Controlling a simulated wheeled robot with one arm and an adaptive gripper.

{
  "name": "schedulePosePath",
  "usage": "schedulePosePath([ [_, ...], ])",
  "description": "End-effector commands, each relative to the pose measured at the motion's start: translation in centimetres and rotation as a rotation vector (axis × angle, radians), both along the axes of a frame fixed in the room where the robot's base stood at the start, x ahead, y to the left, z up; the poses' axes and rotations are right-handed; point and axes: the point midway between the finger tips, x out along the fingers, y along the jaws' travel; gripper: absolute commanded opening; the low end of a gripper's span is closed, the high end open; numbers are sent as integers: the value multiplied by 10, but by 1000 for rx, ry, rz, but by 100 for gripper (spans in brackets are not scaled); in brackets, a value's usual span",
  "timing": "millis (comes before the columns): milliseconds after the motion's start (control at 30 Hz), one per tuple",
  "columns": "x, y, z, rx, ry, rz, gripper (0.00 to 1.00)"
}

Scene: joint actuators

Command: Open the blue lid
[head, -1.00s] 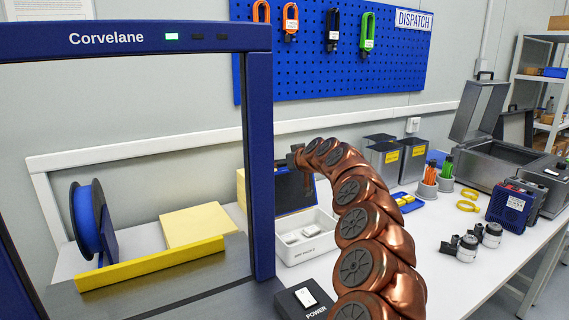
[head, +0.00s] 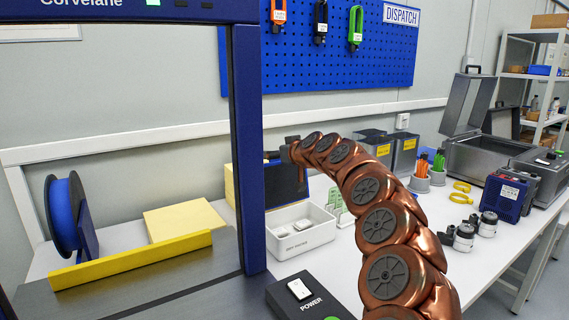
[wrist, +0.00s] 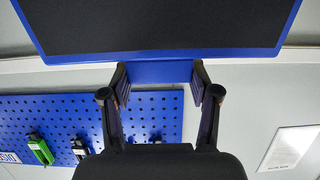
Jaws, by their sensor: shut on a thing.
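The blue lid (head: 281,187) stands raised, roughly upright, at the back of the white box (head: 298,233) in the head view. The box is open at the top, with small white items inside. In the wrist view the lid's dark inner face and blue rim (wrist: 160,55) fill the top. My gripper (wrist: 160,78) is shut on the blue tab at the lid's edge, with a finger on each side.
A blue frame post (head: 249,150) stands close left of the box and hides part of the lid. A black power box (head: 310,300) is in front. Grey bins (head: 405,155), cups and a blue device (head: 503,198) stand to the right. A pegboard (head: 330,60) hangs behind.

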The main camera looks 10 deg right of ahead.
Motion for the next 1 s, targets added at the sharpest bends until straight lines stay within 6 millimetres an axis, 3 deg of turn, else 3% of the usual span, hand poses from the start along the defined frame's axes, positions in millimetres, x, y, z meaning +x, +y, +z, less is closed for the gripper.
schedulePosePath([
  [433, -15, 0, -1, 35, -82, 7, 0],
  [800, -16, -1, 3, 36, -88, 6, 0],
  [833, -16, -1, 3, 36, -88, 6, 63],
  [1000, -16, -2, 3, 36, -88, 5, 81],
])
